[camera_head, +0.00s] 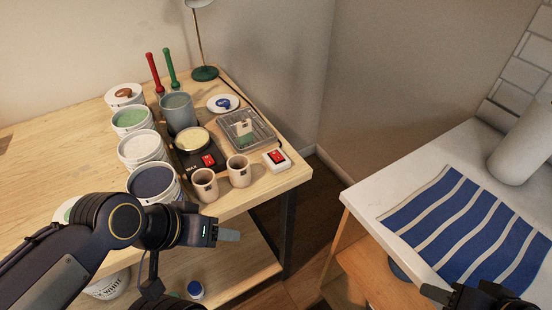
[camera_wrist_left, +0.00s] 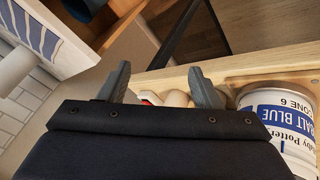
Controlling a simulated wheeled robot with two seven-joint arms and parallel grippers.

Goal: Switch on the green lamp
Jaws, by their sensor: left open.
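The green lamp has a green round base (camera_head: 204,73) and a thin stem at the table's back corner. Its head is mostly cut off by the top edge, so I cannot tell whether it is lit. A white switch box with a red rocker (camera_head: 276,160) sits at the table's front right corner. A dark cord runs along the table's right side between lamp and box. My left gripper (camera_head: 228,235) is in front of the table edge, open and empty; its spread fingers show in the left wrist view (camera_wrist_left: 160,87). My right gripper (camera_head: 440,293) is partly cut off at the bottom right.
Two beige cups (camera_head: 205,186) (camera_head: 239,171) stand left of the box. A black hot plate (camera_head: 187,163) with another red switch, a wire-topped tray (camera_head: 246,131) and several glaze buckets (camera_head: 142,148) crowd the table. A striped cloth (camera_head: 470,225) covers part of the right counter.

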